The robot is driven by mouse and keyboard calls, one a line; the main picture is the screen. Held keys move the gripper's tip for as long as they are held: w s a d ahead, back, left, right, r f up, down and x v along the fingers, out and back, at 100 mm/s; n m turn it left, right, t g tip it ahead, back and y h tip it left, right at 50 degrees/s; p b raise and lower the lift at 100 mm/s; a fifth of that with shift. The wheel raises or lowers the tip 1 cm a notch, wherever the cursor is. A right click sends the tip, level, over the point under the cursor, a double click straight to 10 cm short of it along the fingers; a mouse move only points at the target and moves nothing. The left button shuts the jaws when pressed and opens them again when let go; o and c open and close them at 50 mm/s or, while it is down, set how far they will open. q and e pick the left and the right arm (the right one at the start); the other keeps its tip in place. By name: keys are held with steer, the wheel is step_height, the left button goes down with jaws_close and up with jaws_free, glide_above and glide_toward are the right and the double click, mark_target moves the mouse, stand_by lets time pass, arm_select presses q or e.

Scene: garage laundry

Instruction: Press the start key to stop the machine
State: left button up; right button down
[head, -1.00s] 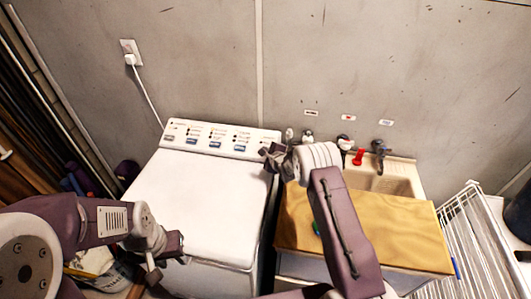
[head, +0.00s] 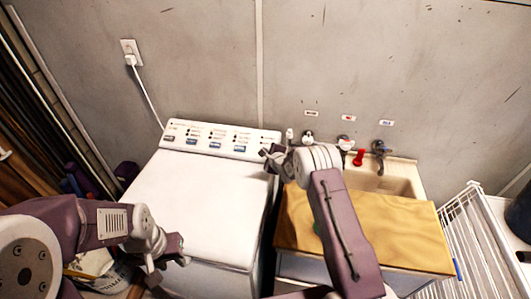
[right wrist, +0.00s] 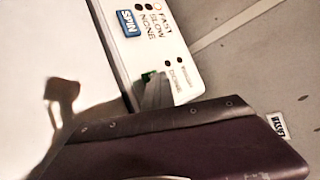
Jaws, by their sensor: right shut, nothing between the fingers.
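The white washing machine (head: 195,205) stands in the middle of the head view, lid closed. Its control panel (head: 222,140) runs along the back edge, with blue keys and small labels. My right gripper (head: 266,154) is shut and empty at the panel's right end. In the right wrist view its fingertips (right wrist: 152,88) are at the panel (right wrist: 160,55), beside the DONE label and right of the blue SPIN key (right wrist: 129,22). A small green spot shows by the fingertips. The start key is not clearly visible; the gripper covers that area. My left gripper (head: 168,262) hangs over the machine's front left.
A sink (head: 385,184) with taps and a tan board (head: 400,235) over its front stands to the right. A white wire rack (head: 470,240) is further right. A plugged cord (head: 148,95) runs down the wall. The lid is clear.

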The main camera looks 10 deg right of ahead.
steer(key=shift+s+f, duration=0.15)
steer(key=shift+r+p, duration=0.6)
steer(key=shift+p, duration=0.15)
steer(key=shift+s+a+r, duration=0.1)
steer(key=shift+s+r, duration=0.05)
steer(key=shift+r, duration=0.05)
steer(key=shift+s+a+r+p, duration=0.1)
steer(key=shift+s+r+p, duration=0.05)
steer(key=shift+r+p, duration=0.65)
steer(key=r, duration=0.1)
steer(key=s+r+p, duration=0.1)
steer(key=r+p, duration=0.1)
steer(key=shift+s+a, duration=0.2)
steer(key=shift+a, duration=0.05)
